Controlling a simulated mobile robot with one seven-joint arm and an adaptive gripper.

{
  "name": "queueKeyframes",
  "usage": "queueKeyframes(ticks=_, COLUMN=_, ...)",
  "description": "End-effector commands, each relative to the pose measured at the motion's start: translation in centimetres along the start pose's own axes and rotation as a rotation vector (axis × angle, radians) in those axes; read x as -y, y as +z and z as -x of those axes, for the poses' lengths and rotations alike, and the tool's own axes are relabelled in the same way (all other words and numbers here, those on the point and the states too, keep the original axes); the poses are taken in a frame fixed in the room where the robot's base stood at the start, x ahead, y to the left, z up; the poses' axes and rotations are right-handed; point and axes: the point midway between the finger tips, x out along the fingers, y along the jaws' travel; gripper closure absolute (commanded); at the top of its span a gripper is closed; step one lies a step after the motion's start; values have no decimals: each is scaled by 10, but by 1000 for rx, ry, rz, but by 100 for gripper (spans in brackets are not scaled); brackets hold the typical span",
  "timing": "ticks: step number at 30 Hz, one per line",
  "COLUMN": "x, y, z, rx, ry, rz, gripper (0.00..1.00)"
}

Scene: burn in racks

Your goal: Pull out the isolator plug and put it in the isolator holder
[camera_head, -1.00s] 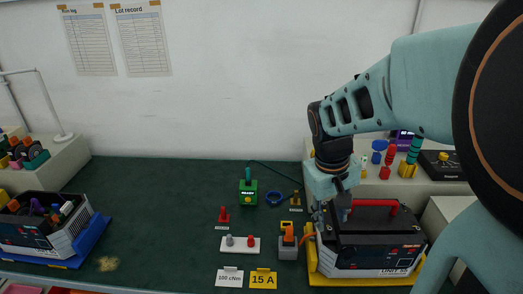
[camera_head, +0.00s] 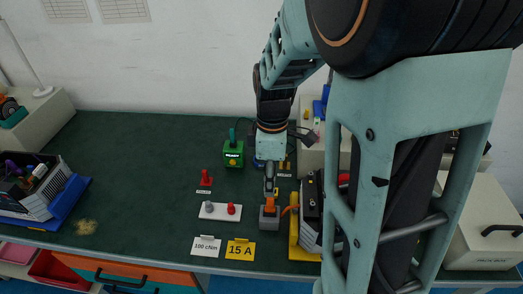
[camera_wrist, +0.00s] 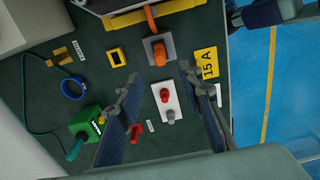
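A grey block (camera_head: 269,219) with an orange plug-like piece (camera_head: 269,206) stands beside the unit; in the wrist view the orange piece (camera_wrist: 158,54) sits upright in the block. No readable label marks the isolator plug or its holder, so I cannot tell for certain which they are. A yellow-framed dark socket (camera_wrist: 117,57) lies beside the grey block; in the head view my gripper mostly hides it. A small red handle (camera_head: 205,178) stands behind a label. My gripper (camera_wrist: 160,80) is open and empty above the bench, close to the grey block.
A white plate (camera_head: 220,211) carries a grey and a red knob. A green box (camera_head: 233,154), a blue ring (camera_wrist: 73,89) and cards reading 100 cNm (camera_head: 206,246) and 15 A (camera_head: 240,250) are nearby. The dark unit (camera_head: 311,209) stands right, partly hidden by my arm.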

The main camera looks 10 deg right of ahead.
Motion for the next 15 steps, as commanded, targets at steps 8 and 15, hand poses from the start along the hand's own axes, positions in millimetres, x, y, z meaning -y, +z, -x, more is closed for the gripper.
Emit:
queueKeyframes(ticks=8, x=1, y=1, z=-45, rx=3, ry=-4, rz=-2, gripper=66)
queueKeyframes(ticks=15, x=1, y=1, z=-84, rx=2, ry=-3, rz=-3, gripper=66)
